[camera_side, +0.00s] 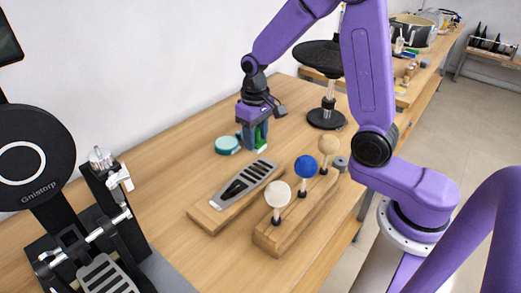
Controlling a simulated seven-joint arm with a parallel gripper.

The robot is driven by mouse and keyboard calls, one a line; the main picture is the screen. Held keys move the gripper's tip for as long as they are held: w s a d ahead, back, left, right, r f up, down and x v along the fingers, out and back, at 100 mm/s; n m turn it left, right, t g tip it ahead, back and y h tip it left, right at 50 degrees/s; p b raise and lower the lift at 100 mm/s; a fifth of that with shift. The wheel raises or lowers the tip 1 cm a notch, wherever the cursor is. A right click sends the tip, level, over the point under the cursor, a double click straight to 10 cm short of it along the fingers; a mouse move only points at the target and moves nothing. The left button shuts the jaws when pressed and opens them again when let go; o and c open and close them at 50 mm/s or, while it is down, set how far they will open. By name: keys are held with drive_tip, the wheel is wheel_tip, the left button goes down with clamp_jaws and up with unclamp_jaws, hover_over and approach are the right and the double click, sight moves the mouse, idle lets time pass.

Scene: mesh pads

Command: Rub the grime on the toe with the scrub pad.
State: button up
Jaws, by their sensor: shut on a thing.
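My gripper (256,119) points down over the back part of the bench, shut on a small blue and green thing, apparently the scrub pad (261,143). The fingers partly hide it, and I cannot tell whether its lower edge touches the bench. In front of it lies a wooden board bearing a grey slotted footplate (245,182). The pad is behind and above the far end of the footplate in the picture, apart from the dark patch.
A round teal tin (228,145) stands left of the pad. A wooden rack (290,222) with white, blue and tan balls on stems stands right of the footplate. A black pedal machine (85,225) fills the left. A black stool-like stand (326,118) is behind. Bare bench lies left of the board.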

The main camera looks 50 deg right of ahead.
sight(250, 176)
drive_tip(key=shift+s+a+f, duration=0.1)
drive_tip(key=shift+a+f, duration=0.3)
drive_tip(key=shift+f, duration=1)
drive_tip(key=shift+a+f, duration=0.4)
drive_tip(key=shift+f, duration=1.05)
drive_tip(key=shift+s+a+f, duration=0.1)
drive_tip(key=shift+a+f, duration=0.3)
drive_tip(key=shift+f, duration=1)
drive_tip(key=shift+w+d+f, duration=0.1)
drive_tip(key=shift+w+d, duration=0.05)
drive_tip(key=shift+d, duration=0.2)
drive_tip(key=shift+c, duration=0.5)
drive_tip(key=shift+d, duration=3.45)
drive_tip(key=shift+a, duration=3.9)
wheel_tip(250, 176, up, 8)
drive_tip(key=shift+d, duration=0.1)
